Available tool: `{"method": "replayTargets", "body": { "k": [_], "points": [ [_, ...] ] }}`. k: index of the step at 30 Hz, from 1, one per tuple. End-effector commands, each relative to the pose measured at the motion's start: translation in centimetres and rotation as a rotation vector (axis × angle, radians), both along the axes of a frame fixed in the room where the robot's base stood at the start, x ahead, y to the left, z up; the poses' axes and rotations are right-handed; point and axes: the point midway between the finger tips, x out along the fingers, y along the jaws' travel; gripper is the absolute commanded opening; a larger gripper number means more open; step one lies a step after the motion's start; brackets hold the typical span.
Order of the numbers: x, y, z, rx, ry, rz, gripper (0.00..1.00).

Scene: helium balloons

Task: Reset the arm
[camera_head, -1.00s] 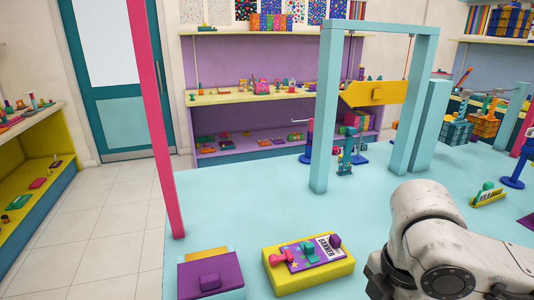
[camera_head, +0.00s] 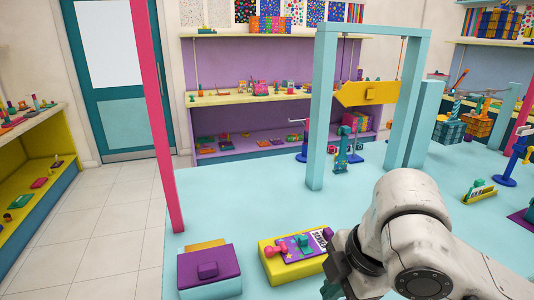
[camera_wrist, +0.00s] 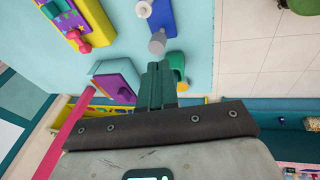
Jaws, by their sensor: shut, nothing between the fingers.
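My arm rises at the lower right of the head view, in front of the light blue table. My gripper (camera_wrist: 158,84) shows in the wrist view with its dark green fingers together and nothing between them.
A yellow block with a card (camera_head: 296,257) lies left of my arm, partly covered by it. A purple-lidded box (camera_head: 208,270) sits at the table's front left corner. A pink post (camera_head: 156,120) and light blue frame (camera_head: 324,110) stand upright.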

Motion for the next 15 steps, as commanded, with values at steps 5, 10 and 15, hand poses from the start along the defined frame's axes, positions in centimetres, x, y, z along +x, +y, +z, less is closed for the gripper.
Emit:
{"method": "replayTargets", "body": {
  "k": [5,10,15],
  "points": [
    [1.0,3.8,1.7,0.188,-0.053,-0.096,0.0],
    [2.0,5.6,2.5,0.392,-0.067,-0.275,0.0],
    [2.3,5.3,0.7,0.546,-0.022,-0.503,0.0]
  ]
}}
